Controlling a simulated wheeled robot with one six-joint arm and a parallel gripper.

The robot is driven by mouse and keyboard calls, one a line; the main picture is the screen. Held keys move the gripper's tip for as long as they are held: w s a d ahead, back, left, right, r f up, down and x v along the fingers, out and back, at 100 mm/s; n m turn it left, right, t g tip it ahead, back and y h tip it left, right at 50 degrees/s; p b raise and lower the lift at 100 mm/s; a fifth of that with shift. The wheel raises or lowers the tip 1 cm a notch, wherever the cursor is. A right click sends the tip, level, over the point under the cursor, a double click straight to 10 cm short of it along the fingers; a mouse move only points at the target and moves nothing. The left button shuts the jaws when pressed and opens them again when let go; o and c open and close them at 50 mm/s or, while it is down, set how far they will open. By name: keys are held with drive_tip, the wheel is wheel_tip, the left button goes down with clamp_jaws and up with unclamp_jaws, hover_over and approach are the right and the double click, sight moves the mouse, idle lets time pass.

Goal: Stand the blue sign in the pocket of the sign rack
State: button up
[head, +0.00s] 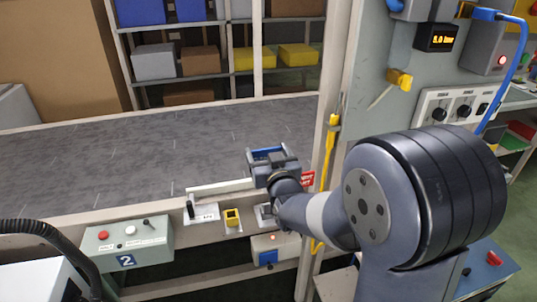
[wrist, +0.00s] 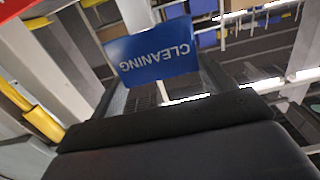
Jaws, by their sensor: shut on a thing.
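My gripper (head: 270,158) is shut on the blue sign, above the front edge of the conveyor. In the wrist view the blue sign (wrist: 155,52) stands out beyond the jaws, its white word CLEANING upside down. In the head view only a little blue of the sign (head: 268,152) shows at the jaws. A red sign (head: 307,179) shows just right of my gripper, partly hidden by it. I cannot clearly make out the sign rack or its pocket; my gripper and arm cover part of that area.
A white bar (head: 222,187) lies along the conveyor edge. A lever plate (head: 203,212) and a yellow fitting (head: 232,217) sit on the front rail, left of my arm. A control box (head: 128,246) marked 2 is further left. A yellow post (head: 329,150) stands right. The conveyor belt (head: 150,150) is bare.

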drive_tip(key=shift+f, duration=0.1)
wheel_tip(320, 180, down, 6)
drive_tip(key=b, duration=0.6)
drive_tip(key=shift+r+b, duration=0.2)
drive_tip(key=shift+b, duration=1.3)
idle(1.2)
drive_tip(key=shift+f+b, duration=2.35)
drive_tip(key=shift+b, duration=0.3)
drive_tip(key=o, duration=1.3)
drive_tip(key=shift+s, duration=0.15)
drive_tip(key=s, duration=0.3)
drive_tip(key=s+d, duration=0.1)
drive_tip(key=s, duration=0.3)
drive_tip(key=s+d, duration=0.1)
drive_tip(key=s, duration=0.2)
drive_tip(key=shift+s, duration=0.2)
drive_tip(key=shift+w, duration=0.15)
